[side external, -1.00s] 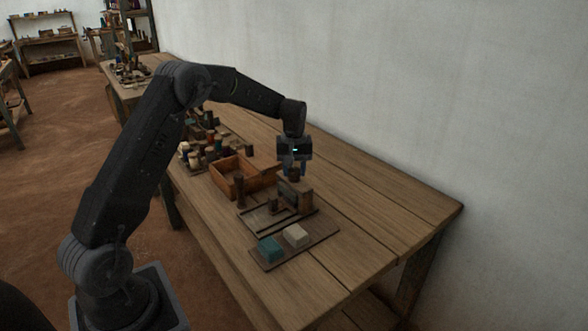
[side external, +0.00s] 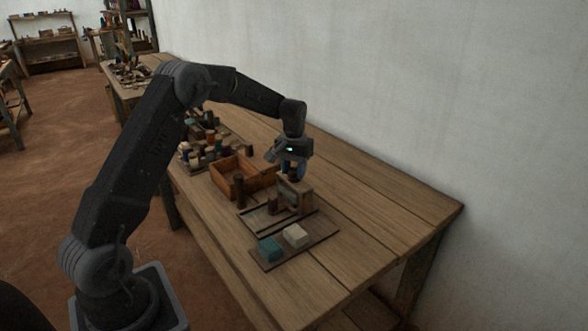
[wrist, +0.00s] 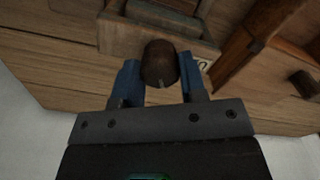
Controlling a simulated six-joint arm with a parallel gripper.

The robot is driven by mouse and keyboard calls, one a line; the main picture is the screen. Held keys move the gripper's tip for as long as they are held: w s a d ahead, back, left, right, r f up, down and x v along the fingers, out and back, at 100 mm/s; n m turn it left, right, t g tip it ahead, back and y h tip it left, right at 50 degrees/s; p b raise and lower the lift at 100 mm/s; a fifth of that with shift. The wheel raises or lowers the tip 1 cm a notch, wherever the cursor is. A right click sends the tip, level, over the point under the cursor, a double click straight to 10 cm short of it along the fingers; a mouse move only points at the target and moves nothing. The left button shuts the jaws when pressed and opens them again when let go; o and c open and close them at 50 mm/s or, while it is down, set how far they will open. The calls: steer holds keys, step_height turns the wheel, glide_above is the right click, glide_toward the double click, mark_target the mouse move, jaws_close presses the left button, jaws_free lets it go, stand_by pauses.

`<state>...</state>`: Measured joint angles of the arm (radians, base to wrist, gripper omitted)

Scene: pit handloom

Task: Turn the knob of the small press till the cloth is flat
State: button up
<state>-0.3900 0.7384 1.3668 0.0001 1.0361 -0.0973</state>
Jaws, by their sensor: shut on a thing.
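The small wooden press (side external: 301,192) stands on a board on the workbench. Its dark round knob (wrist: 160,64) sits on top, between the blue fingers of my gripper (wrist: 160,80) in the wrist view. My gripper (side external: 292,170) is shut on the knob from above, and in the side view it hides most of the knob. A pale mark shows on the knob's near edge. I cannot make out the cloth inside the press or tell how flat it is.
An open wooden box (side external: 228,183) stands left of the press. A teal block (side external: 270,249) and a cream block (side external: 296,236) lie on the board in front. Several spools crowd the bench behind the box. The bench's right side is clear, beside a white wall.

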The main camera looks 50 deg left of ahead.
mark_target(294, 169)
steer(key=o, duration=0.9)
step_height(294, 169, up, 14)
steer(key=shift+f, duration=0.1)
stand_by(0.3)
